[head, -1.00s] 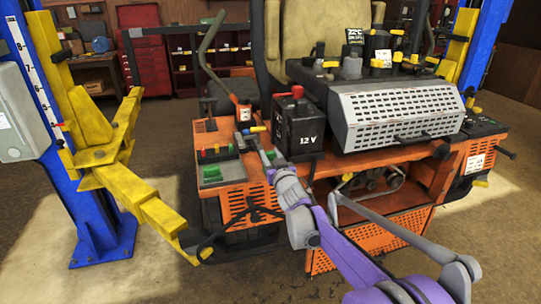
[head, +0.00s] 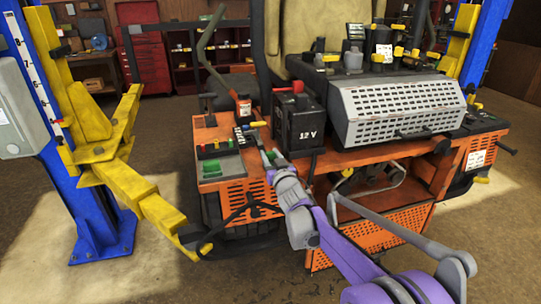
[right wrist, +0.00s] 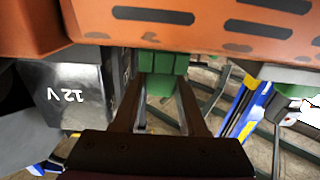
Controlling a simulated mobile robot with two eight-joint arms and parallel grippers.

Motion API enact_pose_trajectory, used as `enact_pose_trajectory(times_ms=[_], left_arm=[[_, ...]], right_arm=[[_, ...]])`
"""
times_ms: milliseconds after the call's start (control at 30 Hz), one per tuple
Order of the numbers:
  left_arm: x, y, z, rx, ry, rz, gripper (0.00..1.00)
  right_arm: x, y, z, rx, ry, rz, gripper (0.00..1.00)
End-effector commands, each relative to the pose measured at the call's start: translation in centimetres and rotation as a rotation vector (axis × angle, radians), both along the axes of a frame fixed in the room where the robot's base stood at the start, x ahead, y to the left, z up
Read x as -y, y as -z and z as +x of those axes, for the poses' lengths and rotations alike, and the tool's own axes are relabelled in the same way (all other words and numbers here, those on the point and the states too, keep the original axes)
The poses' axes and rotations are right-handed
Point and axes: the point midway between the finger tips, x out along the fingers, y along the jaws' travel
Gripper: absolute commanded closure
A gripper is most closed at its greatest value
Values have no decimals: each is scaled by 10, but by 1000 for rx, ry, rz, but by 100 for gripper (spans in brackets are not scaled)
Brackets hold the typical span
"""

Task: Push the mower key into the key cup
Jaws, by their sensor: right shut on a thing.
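My right gripper (head: 268,156) reaches up to the orange deck, between the green tray and the battery. In the right wrist view its two dark fingers (right wrist: 160,90) close around a green piece (right wrist: 163,62), which I take to be the mower key. The key's lower end is not visible. I cannot tell which part is the key cup; a small dark block with light spots (head: 243,134) sits just left of the gripper. My left gripper is out of view.
A black 12 V battery (head: 298,124) stands close to the right of my gripper; it also shows in the right wrist view (right wrist: 72,95). A green tray (head: 222,166) lies to the left. The yellow lift arm (head: 150,205) is further left. A slotted orange panel (right wrist: 210,20) is near the wrist.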

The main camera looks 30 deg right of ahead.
Motion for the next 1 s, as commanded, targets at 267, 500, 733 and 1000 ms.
enact_pose_trajectory(times_ms=[267, 500, 733, 1000], left_arm=[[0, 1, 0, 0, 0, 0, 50], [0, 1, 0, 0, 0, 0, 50], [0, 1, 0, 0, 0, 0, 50], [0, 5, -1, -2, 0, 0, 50]], right_arm=[[0, 1, 0, 0, 0, 0, 100], [0, 1, 0, 0, 0, 0, 26], [0, 1, 0, 0, 0, 0, 24], [-4, 2, -19, 0, 0, 0, 24]])
